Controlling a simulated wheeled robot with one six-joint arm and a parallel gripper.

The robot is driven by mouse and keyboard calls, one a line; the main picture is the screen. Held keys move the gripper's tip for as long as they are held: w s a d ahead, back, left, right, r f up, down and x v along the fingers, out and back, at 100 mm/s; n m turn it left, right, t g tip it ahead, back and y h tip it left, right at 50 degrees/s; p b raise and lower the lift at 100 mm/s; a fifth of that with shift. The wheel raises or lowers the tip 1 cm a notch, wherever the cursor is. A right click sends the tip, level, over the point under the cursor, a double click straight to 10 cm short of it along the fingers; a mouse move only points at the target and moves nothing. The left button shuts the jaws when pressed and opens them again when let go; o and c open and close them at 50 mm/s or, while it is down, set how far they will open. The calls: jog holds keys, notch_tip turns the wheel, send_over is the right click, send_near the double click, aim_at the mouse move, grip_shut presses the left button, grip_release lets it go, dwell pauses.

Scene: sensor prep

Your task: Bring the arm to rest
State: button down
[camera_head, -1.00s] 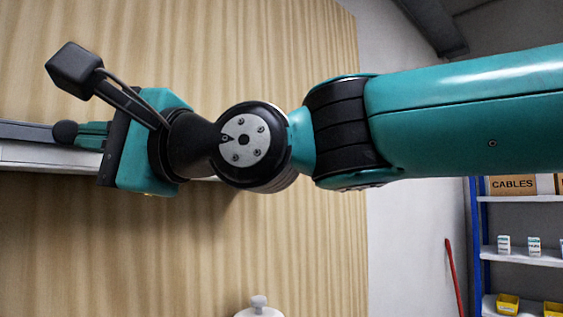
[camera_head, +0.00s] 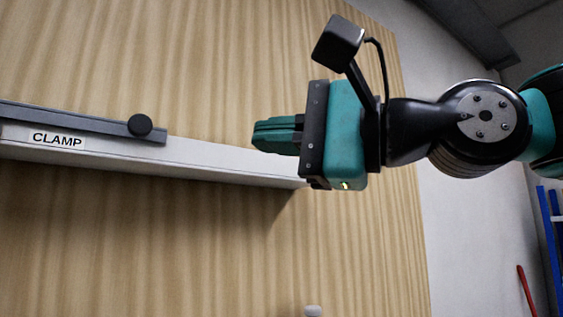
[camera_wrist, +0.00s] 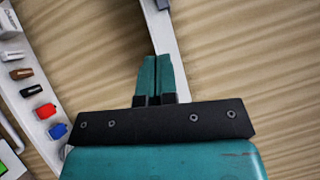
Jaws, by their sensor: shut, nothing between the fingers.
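My gripper (camera_head: 258,135) is in front of the wooden panel, at the right part of the white rail. Its teal fingers point left and are shut with nothing between them. The wrist view shows the two fingers (camera_wrist: 156,62) side by side, touching. The grey clamp bar (camera_head: 75,121) with its round black knob (camera_head: 140,125) lies along the rail, left of the fingers. A clear gap separates the knob from the fingertips.
The white rail (camera_head: 210,167) bears a CLAMP label (camera_head: 57,139) and runs behind my gripper. A blue-framed shelf (camera_head: 549,230) and a red pole (camera_head: 526,290) stand at the right. The wrist view shows a red item (camera_wrist: 45,111) and a blue item (camera_wrist: 57,131) on a white strip at left.

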jog(key=shift+d+f, duration=0.15)
jog(key=shift+d, duration=0.05)
jog(key=w+d+f+n+g+h, duration=0.1)
jog(key=d+f+n+h, duration=0.25)
jog(key=f, duration=0.85)
jog(key=d+f+n+h, duration=0.2)
jog(key=d+f+h, duration=0.25)
jog(key=f, duration=0.65)
jog(key=s+d+f+n+g+h, duration=0.2)
jog(key=s+d+f+n+h, duration=0.1)
jog(key=f, duration=0.5)
jog(key=s+d+f+n+g+h, duration=0.3)
jog(key=s+d+f, duration=0.3)
jog(key=f, duration=0.2)
jog(key=shift+s, duration=0.25)
jog(key=shift+d+n, duration=0.1)
jog(key=shift+n, duration=0.15)
